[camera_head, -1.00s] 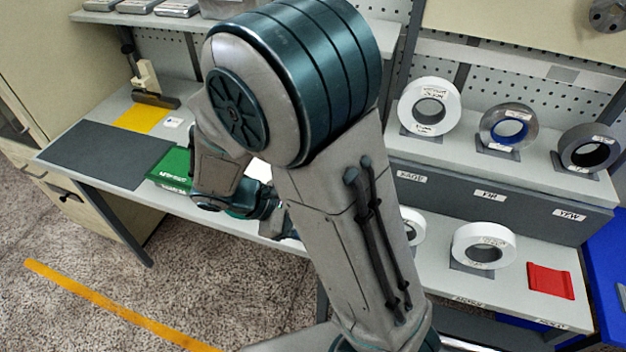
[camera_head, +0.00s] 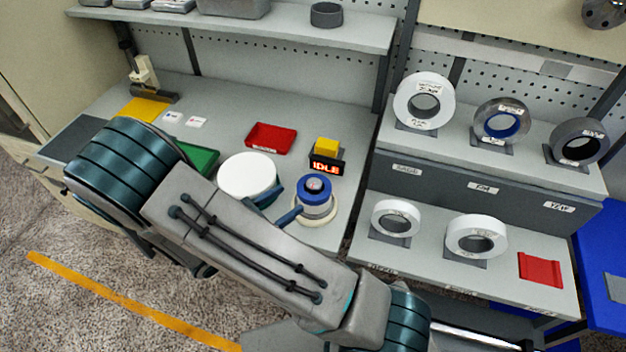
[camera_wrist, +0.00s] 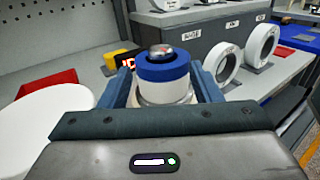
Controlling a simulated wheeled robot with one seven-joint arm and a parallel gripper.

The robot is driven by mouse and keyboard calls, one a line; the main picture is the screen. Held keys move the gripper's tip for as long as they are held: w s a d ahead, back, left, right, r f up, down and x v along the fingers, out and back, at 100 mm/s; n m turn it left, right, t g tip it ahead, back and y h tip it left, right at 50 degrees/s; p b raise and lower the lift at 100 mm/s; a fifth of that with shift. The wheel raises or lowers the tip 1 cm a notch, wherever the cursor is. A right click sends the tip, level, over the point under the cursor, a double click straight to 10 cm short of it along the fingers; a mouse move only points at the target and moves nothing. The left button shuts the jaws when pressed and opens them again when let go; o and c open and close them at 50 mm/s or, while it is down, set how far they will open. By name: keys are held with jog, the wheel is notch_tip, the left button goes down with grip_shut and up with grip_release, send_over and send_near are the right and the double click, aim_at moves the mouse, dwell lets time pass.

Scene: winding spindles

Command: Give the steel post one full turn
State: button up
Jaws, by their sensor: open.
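The steel post (camera_head: 314,184) shows as a shiny rounded top in the centre of a blue collar (camera_head: 314,196). Below the collar is a white drum on a pale disc on the bench. In the wrist view the steel post (camera_wrist: 161,51) stands upright ahead, with the blue collar (camera_wrist: 163,72) around it. My gripper (camera_wrist: 162,85) is open, its two blue-grey fingers to the left and right of the collar and drum. I cannot tell whether they touch. In the head view my gripper (camera_head: 284,203) reaches the post from the left.
A white round disc (camera_head: 247,174) lies left of the post. Behind are a box with an "IDLE" display (camera_head: 326,168), its yellow top (camera_head: 327,145) and a red tray (camera_head: 270,138). Tape rolls (camera_head: 425,101) stand on the stepped rack to the right.

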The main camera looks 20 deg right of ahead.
aim_at(308, 187)
jog(key=p+x, duration=0.2)
jog(key=x, duration=0.7)
jog(key=shift+d, duration=0.15)
jog(key=c, duration=1)
